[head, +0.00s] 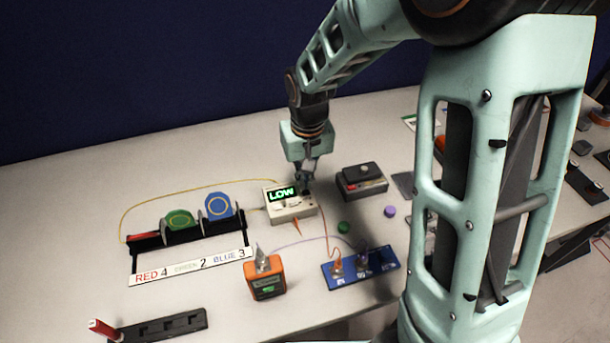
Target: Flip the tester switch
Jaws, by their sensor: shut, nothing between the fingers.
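The tester (290,203) is a small cream box on the table, with a black screen showing "LOW" in green. Its front panel carries small controls that are too small to make out clearly. My gripper (306,186) points down at the tester's right end, with its fingertips together and empty. The fingertips are at or just above the top of the box; I cannot tell whether they touch it. The switch itself cannot be picked out, and the gripper may hide it.
A dark grey and red box (361,181) stands just right of the tester. A rack (191,266) with green and blue discs stands left. Thin wires cross the table.

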